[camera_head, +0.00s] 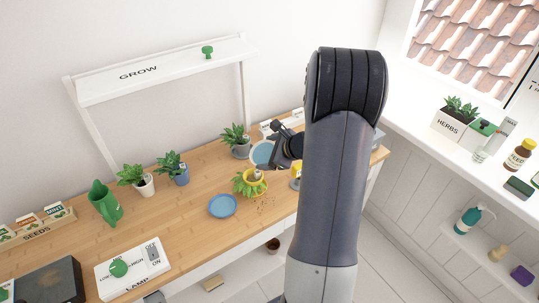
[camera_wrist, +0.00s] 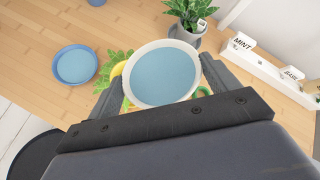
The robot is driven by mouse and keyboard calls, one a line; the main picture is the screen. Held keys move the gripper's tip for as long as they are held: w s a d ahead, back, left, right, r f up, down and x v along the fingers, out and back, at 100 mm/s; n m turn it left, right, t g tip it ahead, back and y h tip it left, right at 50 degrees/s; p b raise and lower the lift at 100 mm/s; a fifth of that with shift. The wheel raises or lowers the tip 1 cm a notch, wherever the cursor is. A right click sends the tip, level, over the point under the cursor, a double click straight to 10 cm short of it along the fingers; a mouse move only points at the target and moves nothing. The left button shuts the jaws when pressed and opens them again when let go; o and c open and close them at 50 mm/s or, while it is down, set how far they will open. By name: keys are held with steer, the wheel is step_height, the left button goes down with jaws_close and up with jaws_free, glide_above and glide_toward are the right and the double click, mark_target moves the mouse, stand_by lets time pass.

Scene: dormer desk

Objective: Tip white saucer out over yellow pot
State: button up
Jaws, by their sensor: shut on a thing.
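The white saucer (camera_wrist: 163,43) is held between the two fingers of my gripper (camera_wrist: 160,85), with pale blue liquid inside it. In the head view the saucer (camera_head: 251,156) is above the desk behind the yellow pot, beside my gripper (camera_head: 280,148). Its exact tilt is hard to tell. The yellow pot (camera_head: 257,190) stands on the desk with a spiky green plant in it. In the wrist view only a sliver of the yellow pot (camera_wrist: 117,70) and some leaves show; the saucer hides the rest.
A grey-potted plant (camera_head: 240,150) stands behind. A white herb box (camera_wrist: 262,60) lies at right.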

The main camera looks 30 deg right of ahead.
mark_target(257, 151)
steer(key=a+n+h+b, duration=0.1)
steer(key=a+r+h+b, duration=0.1)
steer(key=h, duration=0.1)
steer(key=shift+r+n+b, duration=0.1)
steer(key=shift+n+b, duration=0.2)
steer(key=shift+n, duration=0.1)
steer(key=a+n+h+b, duration=0.1)
steer(key=b, duration=0.1)
steer(key=r+n+h+b, duration=0.1)
steer(key=h+b, duration=0.1)
steer(key=shift+a, duration=0.4)
steer(key=shift+s, duration=0.1)
steer(key=shift+r, duration=0.15)
stand_by(1.8)
step_height(257, 151, up, 4)
steer(key=p, duration=0.4)
